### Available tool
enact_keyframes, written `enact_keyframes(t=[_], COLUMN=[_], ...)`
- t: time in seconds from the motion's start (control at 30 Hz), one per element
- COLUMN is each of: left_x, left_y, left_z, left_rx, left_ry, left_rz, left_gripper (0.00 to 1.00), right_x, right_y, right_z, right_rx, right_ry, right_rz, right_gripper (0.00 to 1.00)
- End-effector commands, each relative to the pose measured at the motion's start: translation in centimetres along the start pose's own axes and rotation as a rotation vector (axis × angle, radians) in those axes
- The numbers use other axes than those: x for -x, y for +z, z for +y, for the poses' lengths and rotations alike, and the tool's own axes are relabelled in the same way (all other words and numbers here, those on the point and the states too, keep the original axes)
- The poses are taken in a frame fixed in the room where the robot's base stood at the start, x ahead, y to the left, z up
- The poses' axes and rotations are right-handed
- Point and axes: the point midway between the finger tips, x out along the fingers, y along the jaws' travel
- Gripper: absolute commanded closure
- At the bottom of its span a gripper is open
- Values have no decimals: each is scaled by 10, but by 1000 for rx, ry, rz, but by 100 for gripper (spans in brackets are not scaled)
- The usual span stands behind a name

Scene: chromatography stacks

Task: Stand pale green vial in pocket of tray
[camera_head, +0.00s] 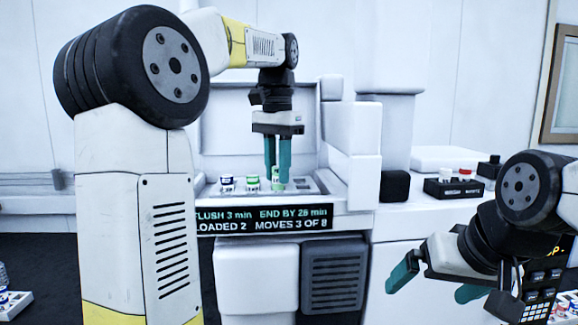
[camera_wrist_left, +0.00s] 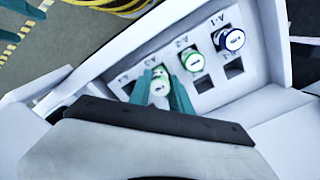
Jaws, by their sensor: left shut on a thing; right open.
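The pale green vial (camera_head: 276,176) is upright between the fingers of my left gripper (camera_head: 277,174), at the right of two other vials in the machine's bay. In the left wrist view the vial (camera_wrist_left: 160,84) is clasped by the teal fingers (camera_wrist_left: 161,90), in line with the third labelled pocket. Whether its base is inside that pocket is hidden. The white tray (camera_head: 305,184) has labelled square pockets; it also shows in the left wrist view (camera_wrist_left: 217,92). My right gripper (camera_head: 436,284) is open and empty at the lower right.
A blue-capped vial (camera_head: 227,183) and a green-capped vial (camera_head: 253,184) stand in neighbouring pockets. Several empty pockets show in the left wrist view. The bay's side wall (camera_head: 352,135) is close on the right. A black block with capped vials (camera_head: 454,187) sits on the right counter.

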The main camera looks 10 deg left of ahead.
Motion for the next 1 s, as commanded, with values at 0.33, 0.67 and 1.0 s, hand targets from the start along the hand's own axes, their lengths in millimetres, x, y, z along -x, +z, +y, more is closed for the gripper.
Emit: enact_keyframes(t=[0.33,0.67,1.0], left_x=[-1,-11,-13], left_y=[0,0,0], left_z=[0,0,0], left_rx=[0,0,0], left_ry=[0,0,0], left_rz=[0,0,1], left_gripper=[100,100,70], right_x=[0,0,0], right_y=[0,0,0], right_z=[0,0,0], right_rx=[0,0,0], right_ry=[0,0,0], right_rz=[0,0,0], right_gripper=[0,0,0])
